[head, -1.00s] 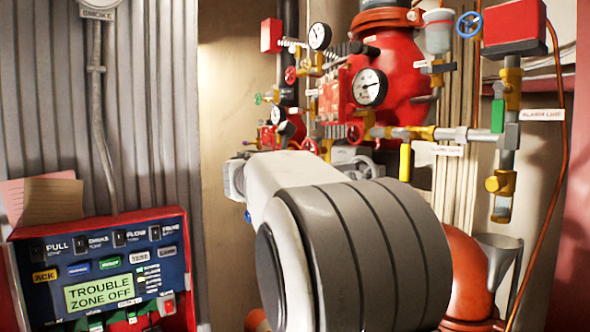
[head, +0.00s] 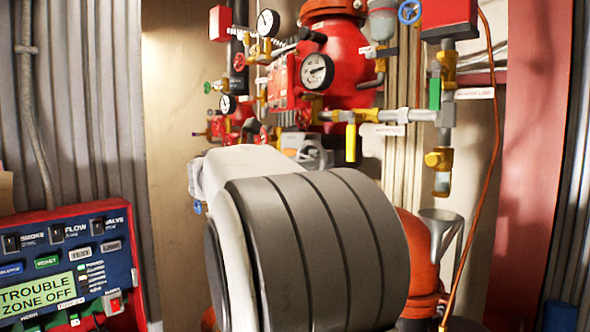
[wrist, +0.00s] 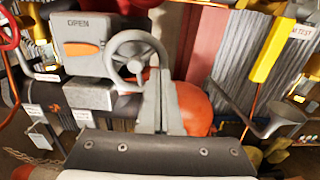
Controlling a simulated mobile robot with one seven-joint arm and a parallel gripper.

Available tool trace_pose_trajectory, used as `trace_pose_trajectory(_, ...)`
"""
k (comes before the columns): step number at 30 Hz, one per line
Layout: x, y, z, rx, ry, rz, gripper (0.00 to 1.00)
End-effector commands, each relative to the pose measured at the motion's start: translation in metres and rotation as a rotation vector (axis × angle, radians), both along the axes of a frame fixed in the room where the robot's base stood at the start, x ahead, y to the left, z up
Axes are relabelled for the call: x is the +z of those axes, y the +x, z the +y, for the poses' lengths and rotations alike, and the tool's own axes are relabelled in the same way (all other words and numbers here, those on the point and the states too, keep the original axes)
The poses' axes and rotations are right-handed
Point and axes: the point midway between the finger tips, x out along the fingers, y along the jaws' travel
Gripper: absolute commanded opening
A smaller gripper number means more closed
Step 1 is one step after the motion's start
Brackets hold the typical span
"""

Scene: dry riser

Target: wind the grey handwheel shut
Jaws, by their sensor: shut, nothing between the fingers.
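The grey handwheel (wrist: 137,60) is a spoked ring on the right side of a grey gearbox (wrist: 88,45) in the wrist view. The box is marked OPEN and has an orange indicator (wrist: 82,48). My gripper (wrist: 158,78) is shut and empty. Its fingers overlap the lower right of the wheel's rim in the picture; I cannot tell whether they touch it. In the head view the handwheel (head: 309,155) shows small, partly covered by my arm, and my gripper is hidden.
Red piping with gauges (head: 317,70) stands behind my arm. A yellow-handled pipe (head: 350,142) and a grey funnel (head: 440,230) are to the right. A red alarm panel (head: 70,265) reading TROUBLE ZONE OFF is at lower left. Bare wall lies between panel and piping.

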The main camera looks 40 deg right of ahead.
Motion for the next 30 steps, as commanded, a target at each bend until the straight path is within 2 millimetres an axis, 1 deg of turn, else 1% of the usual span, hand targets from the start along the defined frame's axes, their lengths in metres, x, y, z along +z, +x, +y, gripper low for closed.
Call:
trace_pose_trajectory(4, 0.0022, -0.0028, -0.0010, 0.000, 0.000, 0.000, 0.00)
trace_pose_trajectory(19, 0.0019, -0.0024, -0.0013, -0.001, 0.000, 0.000, 0.00)
trace_pose_trajectory(30, 0.0022, -0.0019, -0.0080, -0.002, 0.000, -0.001, 0.00)
